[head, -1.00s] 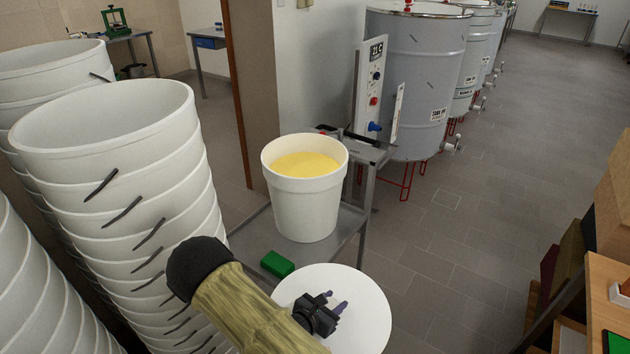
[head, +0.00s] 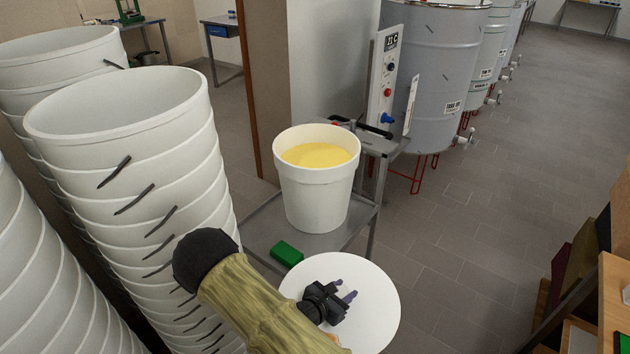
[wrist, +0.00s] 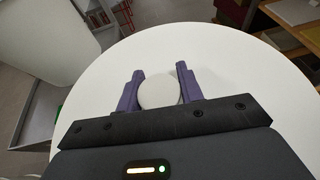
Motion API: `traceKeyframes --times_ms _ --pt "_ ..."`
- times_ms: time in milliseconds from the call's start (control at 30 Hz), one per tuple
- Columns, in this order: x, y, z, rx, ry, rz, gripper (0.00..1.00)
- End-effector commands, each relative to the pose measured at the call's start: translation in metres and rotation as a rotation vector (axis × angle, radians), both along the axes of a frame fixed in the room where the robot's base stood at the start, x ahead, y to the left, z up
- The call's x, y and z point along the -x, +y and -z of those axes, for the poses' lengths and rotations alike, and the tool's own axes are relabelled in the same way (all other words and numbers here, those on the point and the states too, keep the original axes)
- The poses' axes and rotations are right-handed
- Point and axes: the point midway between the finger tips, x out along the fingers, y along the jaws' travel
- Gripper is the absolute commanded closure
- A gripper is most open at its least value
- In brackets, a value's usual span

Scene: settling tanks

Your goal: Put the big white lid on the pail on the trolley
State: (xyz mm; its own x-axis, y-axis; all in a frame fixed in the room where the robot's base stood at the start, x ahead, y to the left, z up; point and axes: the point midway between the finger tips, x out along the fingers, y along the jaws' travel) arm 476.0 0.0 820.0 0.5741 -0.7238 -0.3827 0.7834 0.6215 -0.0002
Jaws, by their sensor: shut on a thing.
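The big white lid (head: 372,308) is a flat white disc with a round knob (wrist: 158,91) at its middle in the wrist view. My gripper (head: 349,290) is shut on this knob, one purple finger on each side, and carries the lid. The open white pail (head: 316,200) stands upright on the grey trolley (head: 262,226), with yellow contents inside. In the head view the lid is in front of the pail and to its right, apart from the pail's rim. The lid hides the trolley's near part.
Tall stacks of white pails (head: 130,180) stand close on the left. A green block (head: 287,253) lies on the trolley beside the pail. Grey tanks (head: 440,75) stand behind. Wooden shelving (head: 606,270) is at the right edge, with bare floor between.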

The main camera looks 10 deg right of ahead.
Motion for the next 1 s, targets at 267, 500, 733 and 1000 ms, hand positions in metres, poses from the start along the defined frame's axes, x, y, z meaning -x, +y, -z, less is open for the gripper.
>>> traceKeyframes --times_ms 267,500,733,1000 --pt "0.000 0.000 0.000 0.001 -0.001 -0.001 0.92" --pt "-0.003 0.000 -0.009 -0.002 -0.001 0.000 0.92" --pt "-0.020 0.002 -0.062 -0.013 0.004 -0.008 0.92" --pt "-0.053 0.000 -0.152 -0.018 0.008 -0.027 0.92"
